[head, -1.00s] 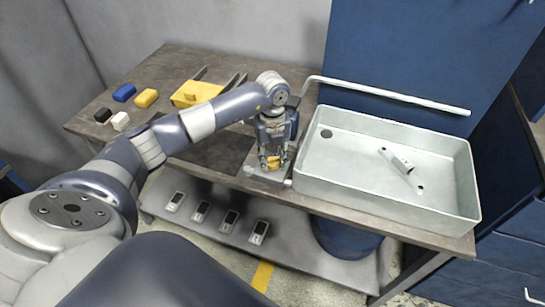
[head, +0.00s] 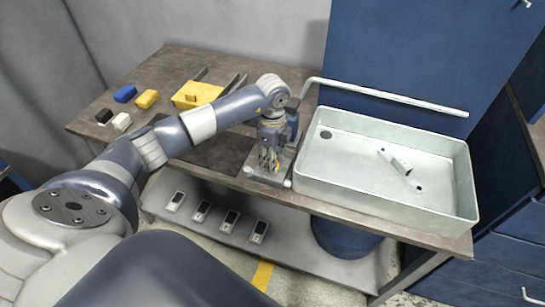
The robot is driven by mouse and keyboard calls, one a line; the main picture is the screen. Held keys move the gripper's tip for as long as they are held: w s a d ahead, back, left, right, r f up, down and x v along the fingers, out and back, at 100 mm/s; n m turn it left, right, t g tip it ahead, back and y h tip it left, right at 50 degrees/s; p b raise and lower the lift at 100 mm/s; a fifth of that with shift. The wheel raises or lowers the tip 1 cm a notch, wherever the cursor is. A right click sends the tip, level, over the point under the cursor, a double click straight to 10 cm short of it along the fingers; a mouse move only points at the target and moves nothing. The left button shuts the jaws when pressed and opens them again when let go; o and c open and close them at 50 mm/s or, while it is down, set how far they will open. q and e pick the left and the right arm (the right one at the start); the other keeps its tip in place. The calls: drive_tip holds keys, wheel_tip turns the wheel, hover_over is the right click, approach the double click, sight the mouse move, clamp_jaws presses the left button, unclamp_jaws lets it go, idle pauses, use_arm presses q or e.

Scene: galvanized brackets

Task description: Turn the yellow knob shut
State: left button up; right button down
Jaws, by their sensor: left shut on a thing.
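My left gripper (head: 269,164) points down at the front edge of the workbench, just left of the pale tray. It is shut on the yellow knob (head: 277,165), of which only a small yellow bit shows between and beside the fingers. The knob sits over a grey base plate (head: 255,178) on the bench edge. The fingers hide most of the knob, so its angle cannot be told. My right gripper is not in the head view.
A pale metal tray (head: 462,185) holding a galvanized bracket (head: 400,166) stands right of the gripper. A pale pipe (head: 385,95) runs behind it. Blue, yellow, black and white blocks and a yellow box (head: 196,94) lie at the back left. Several small devices lie on the lower shelf (head: 300,255).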

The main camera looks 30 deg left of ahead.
use_arm(q)
drive_tip(key=shift+n, duration=0.7)
drive_tip(key=o, duration=1.1)
drive_tip(key=shift+r, duration=0.1)
wheel_tip(320, 180, up, 12)
drive_tip(key=shift+f, duration=0.1)
